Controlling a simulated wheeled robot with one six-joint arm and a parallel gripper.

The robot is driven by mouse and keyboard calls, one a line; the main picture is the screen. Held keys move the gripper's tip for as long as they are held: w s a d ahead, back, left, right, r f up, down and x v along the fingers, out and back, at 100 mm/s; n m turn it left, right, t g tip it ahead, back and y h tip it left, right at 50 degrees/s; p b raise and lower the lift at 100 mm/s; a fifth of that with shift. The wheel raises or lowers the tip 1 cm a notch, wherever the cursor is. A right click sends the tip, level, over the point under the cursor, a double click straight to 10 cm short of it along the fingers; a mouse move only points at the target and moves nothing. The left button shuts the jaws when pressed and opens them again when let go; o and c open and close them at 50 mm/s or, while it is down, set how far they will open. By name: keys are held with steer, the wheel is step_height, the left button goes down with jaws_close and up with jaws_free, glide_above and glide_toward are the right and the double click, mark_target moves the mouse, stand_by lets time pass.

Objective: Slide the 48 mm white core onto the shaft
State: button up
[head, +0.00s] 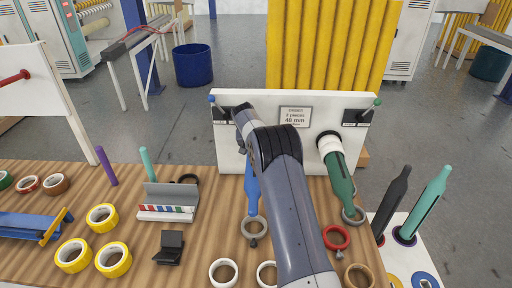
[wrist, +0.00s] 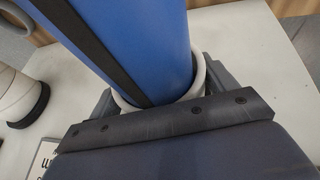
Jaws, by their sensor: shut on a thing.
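A blue shaft (head: 252,190) with a black stripe slants out from the white panel (head: 225,150), left of the sign; my arm hides much of it. In the wrist view the blue shaft (wrist: 130,45) fills the middle. A white core (wrist: 199,78) shows as a rim around the shaft. My gripper (wrist: 160,98) is shut on this white core, with a finger on each side of the shaft. The core's lower part is hidden behind the gripper's dark plate. In the head view my gripper is hidden behind my arm.
A green shaft (head: 340,172) with a white core (head: 329,145) at its base stands to the right; that core also shows in the wrist view (wrist: 15,90). A sign (head: 295,117) hangs between them. Yellow tape rolls (head: 102,217), a grey tray (head: 168,198) and loose rings lie on the wooden table.

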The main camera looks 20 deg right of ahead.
steer(key=shift+f, duration=0.1)
steer(key=o, duration=0.9)
steer(key=shift+o, duration=0.2)
steer(key=b+v, duration=0.2)
steer(key=v, duration=0.8)
steer(key=shift+s+a+r+b, duration=0.1)
steer(key=shift+s+r+b, duration=0.05)
steer(key=shift+r+b, duration=0.25)
